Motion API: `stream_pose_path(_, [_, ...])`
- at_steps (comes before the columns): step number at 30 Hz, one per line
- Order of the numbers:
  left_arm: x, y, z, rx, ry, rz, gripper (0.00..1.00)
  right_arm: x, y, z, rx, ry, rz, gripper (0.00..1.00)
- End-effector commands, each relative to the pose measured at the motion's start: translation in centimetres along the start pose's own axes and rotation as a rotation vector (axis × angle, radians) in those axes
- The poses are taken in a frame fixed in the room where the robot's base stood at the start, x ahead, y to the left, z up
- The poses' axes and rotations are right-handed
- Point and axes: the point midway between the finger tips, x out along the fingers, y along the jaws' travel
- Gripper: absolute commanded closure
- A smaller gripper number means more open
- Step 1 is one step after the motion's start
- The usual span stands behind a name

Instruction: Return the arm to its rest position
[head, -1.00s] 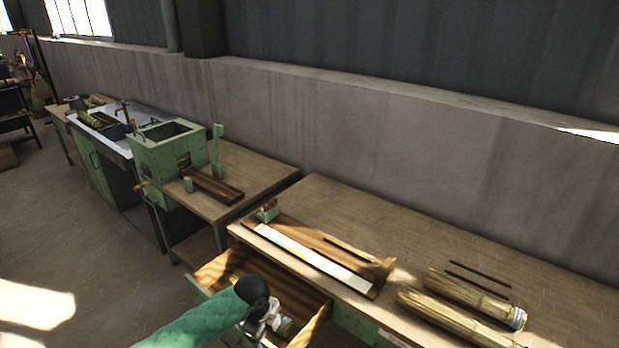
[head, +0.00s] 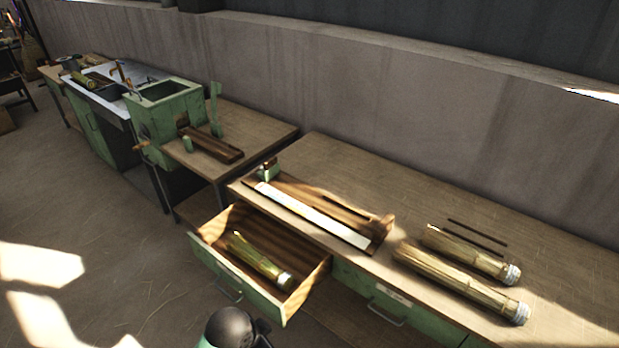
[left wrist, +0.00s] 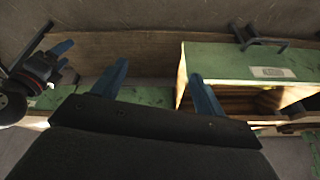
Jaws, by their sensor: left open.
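In the left wrist view my left gripper (left wrist: 158,90) is open, its two blue fingers apart with nothing between them. In the head view only a dark rounded part of my left arm shows at the bottom edge, in front of the open drawer (head: 236,283); the fingers cannot be made out there. A straw bundle (head: 258,258) lies in that drawer, clear of the arm. The green drawer front (left wrist: 215,62) is beside the left fingers in the wrist view. My right gripper (left wrist: 62,65) appears at that view's left edge, its jaws unclear.
Two straw bundles (head: 462,280) (head: 470,252) and a dark rod (head: 478,232) lie on the right bench (head: 400,180). A wooden fixture (head: 315,215) stands near its front edge. A green machine (head: 165,112) stands further left. The floor (head: 90,220) at left is open.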

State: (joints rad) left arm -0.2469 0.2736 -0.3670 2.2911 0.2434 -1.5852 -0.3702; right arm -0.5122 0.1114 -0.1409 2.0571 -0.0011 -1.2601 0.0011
Motion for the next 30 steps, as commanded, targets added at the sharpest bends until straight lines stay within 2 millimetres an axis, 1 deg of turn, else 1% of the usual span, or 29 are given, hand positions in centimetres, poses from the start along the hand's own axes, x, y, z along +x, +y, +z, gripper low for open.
stream_pose_path(1, [-0.5, 0.4, 1.2, -0.069, -0.004, -0.010, 0.28, -2.1, 0.1, -0.5, 0.001, 0.008, 0.001, 0.24])
stream_pose_path(3, [-1.3, 0.6, 2.9, -0.165, -0.013, -0.034, 0.28, -4.9, 0.2, -1.0, 0.002, 0.012, 0.002, 0.24])
stream_pose_path(6, [-2.4, 0.9, 5.2, -0.286, -0.026, -0.066, 0.28, -8.4, 0.3, -1.5, 0.004, 0.018, 0.004, 0.24])
stream_pose_path(9, [-3.3, 1.0, 7.0, -0.377, -0.039, -0.094, 0.28, -11.1, 0.4, -1.7, 0.005, 0.023, 0.005, 0.24])
stream_pose_path(12, [-4.0, 1.1, 8.4, -0.446, -0.049, -0.117, 0.28, -13.1, 0.5, -1.8, 0.006, 0.025, 0.006, 0.24])
stream_pose_path(19, [-5.3, 1.3, 11.1, -0.567, -0.071, -0.161, 0.28, -16.8, 0.6, -1.8, 0.007, 0.032, 0.007, 0.24])
stream_pose_path(27, [-6.5, 1.6, 13.4, -0.660, -0.092, -0.199, 0.28, -19.7, 0.7, -1.6, 0.008, 0.035, 0.008, 0.24])
stream_pose_path(28, [-6.6, 1.6, 13.6, -0.670, -0.094, -0.203, 0.28, -20.0, 0.7, -1.6, 0.008, 0.036, 0.009, 0.24])
stream_pose_path(30, [-5.3, 1.6, 13.9, -0.672, -0.098, -0.199, 0.28, -18.6, 0.5, -1.4, 0.008, 0.028, 0.006, 0.24])
